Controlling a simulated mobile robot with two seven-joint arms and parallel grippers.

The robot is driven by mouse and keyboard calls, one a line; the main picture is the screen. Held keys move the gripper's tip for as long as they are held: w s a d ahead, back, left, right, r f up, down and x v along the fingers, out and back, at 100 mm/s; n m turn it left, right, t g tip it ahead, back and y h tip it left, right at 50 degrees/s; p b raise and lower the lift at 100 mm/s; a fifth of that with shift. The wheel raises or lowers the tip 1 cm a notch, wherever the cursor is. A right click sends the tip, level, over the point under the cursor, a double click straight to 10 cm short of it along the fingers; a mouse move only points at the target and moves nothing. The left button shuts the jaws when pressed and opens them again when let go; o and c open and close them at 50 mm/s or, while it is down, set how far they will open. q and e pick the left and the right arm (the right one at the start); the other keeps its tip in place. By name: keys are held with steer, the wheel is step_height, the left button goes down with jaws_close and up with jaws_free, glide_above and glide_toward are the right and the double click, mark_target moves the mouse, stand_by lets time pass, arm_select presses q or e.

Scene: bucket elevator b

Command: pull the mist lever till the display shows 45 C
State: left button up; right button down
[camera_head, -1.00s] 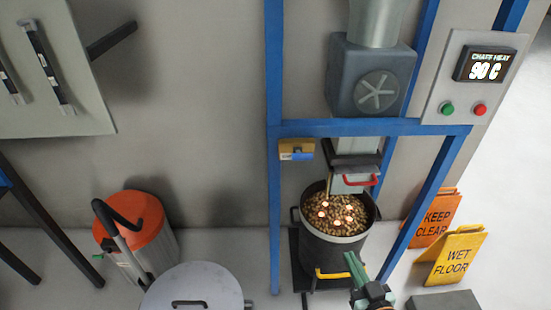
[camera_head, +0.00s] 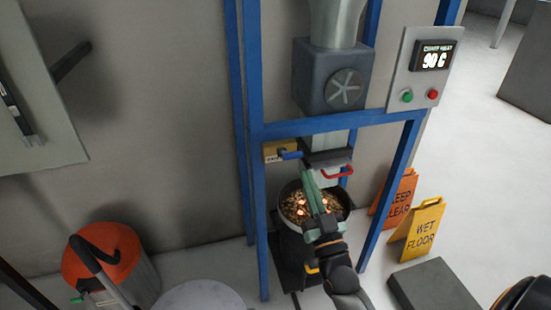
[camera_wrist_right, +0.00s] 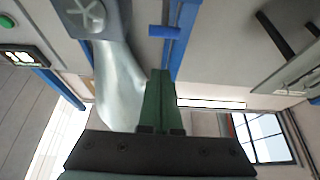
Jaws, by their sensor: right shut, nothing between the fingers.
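The display (camera_head: 433,55), headed CHAFF HEAT, reads 90 C. A blue handle (camera_head: 291,155) sticks out of a small yellow box (camera_head: 273,150) on the blue frame; it looks like the mist lever, but its label is too small to read. My right gripper (camera_head: 310,178) is shut and empty, with its green fingers pointing up in front of the bucket, a little below and right of the blue handle and apart from it. In the right wrist view the closed fingers (camera_wrist_right: 160,85) point up past a grey duct. My left gripper is not in view.
A bucket (camera_head: 289,190) of brown pellets with glowing spots stands under a chute with a red handle (camera_head: 334,172). A blue post (camera_head: 256,200) stands left of it. Warning signs (camera_head: 418,228) and a grey block (camera_head: 435,290) are at right. An orange-topped bin (camera_head: 104,250) is at left.

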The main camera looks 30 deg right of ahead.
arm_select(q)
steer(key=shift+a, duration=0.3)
arm_select(e)
steer(key=shift+w+a+r, duration=0.1)
steer(key=shift+r, duration=0.2)
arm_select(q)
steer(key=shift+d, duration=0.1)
arm_select(e)
step_height(320, 180, up, 5)
steer(key=p, duration=0.2)
glide_above(296, 157)
steer(key=f, duration=0.3)
steer(key=shift+s+a+f, duration=0.2)
steer(key=shift+s+a, duration=0.1)
steer(key=shift+a, duration=0.05)
steer(key=shift+s+f, duration=0.1)
steer(key=shift+f, duration=0.4)
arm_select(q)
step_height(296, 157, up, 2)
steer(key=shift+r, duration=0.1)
